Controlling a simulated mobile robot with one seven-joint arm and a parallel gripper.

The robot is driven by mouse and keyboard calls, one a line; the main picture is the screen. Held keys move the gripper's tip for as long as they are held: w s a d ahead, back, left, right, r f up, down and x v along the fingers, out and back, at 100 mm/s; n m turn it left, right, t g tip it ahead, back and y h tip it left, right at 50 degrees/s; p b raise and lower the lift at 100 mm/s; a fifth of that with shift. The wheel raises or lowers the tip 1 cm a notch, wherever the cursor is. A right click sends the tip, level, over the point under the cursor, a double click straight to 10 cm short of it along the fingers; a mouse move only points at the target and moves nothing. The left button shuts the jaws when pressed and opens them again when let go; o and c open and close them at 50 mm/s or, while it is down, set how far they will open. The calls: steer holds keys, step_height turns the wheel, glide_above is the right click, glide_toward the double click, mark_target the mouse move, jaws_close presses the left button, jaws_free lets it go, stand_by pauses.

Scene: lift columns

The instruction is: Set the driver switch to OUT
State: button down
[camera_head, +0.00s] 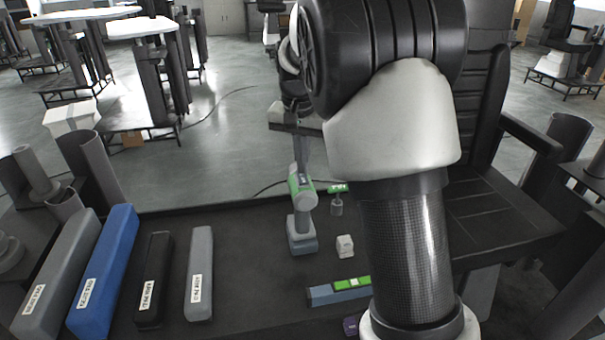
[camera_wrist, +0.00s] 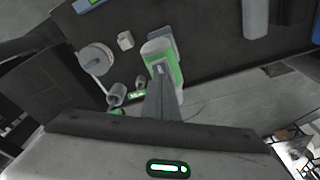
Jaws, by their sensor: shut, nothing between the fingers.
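The green and grey driver (camera_head: 303,210) stands upright on the dark bench top in the head view. It also shows in the wrist view (camera_wrist: 168,50), just past my fingers. My gripper (camera_head: 301,172) is shut and empty, pointing down at the top of the driver. In the wrist view my fingertips (camera_wrist: 159,72) overlap the driver's green upper body; I cannot tell whether they touch it. The driver's switch is too small and too covered by my fingers to read its position.
A small green-topped part (camera_head: 337,188) stands right of the driver. A white block (camera_head: 345,246) and a blue-grey bar with a green label (camera_head: 340,291) lie nearer. Labelled grey (camera_head: 200,275), black (camera_head: 153,280) and blue (camera_head: 103,270) long cases lie at left. My arm covers the right side.

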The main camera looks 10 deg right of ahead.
mark_target(303, 180)
steer(key=shift+r+p, duration=2.05)
steer(key=shift+r, duration=0.7)
steer(key=s+r+n+t+y, duration=0.1)
steer(key=s+r, duration=0.4)
steer(key=s, duration=0.3)
steer(key=s+r+n+t, duration=0.1)
steer(key=s+r+n, duration=0.1)
steer(key=s+r, duration=0.35)
steer(key=s+f+n+t+p, duration=0.1)
steer(key=s+f+n+t, duration=0.1)
steer(key=s, duration=1.4)
steer(key=shift+s+f+n, duration=0.2)
steer(key=shift+f+n, duration=0.25)
steer(key=shift+n, duration=0.05)
